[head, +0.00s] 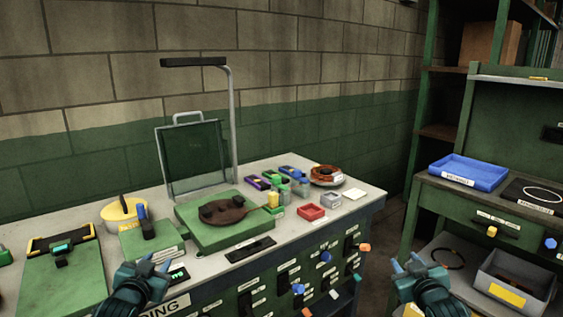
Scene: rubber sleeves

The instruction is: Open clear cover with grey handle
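The clear cover (193,158) is a see-through panel in a light frame. It stands nearly upright at the back of a green base (240,236), near the wall. Its grey handle (188,116) is at the top edge. A brown round piece with dark knobs (228,209) lies uncovered on the base. My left gripper (152,262) is open and empty at the table's front edge, in front of and left of the base. My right gripper (409,263) is open and empty, right of the table and well away from the cover.
A lamp on a bent grey post (233,125) rises right beside the cover. A yellow-lidded pot (122,210) and a green box (150,240) stand to the left. Small bottles, a red tray (311,212) and a grey tray (331,200) lie right. A shelf unit with a blue tray (468,172) stands far right.

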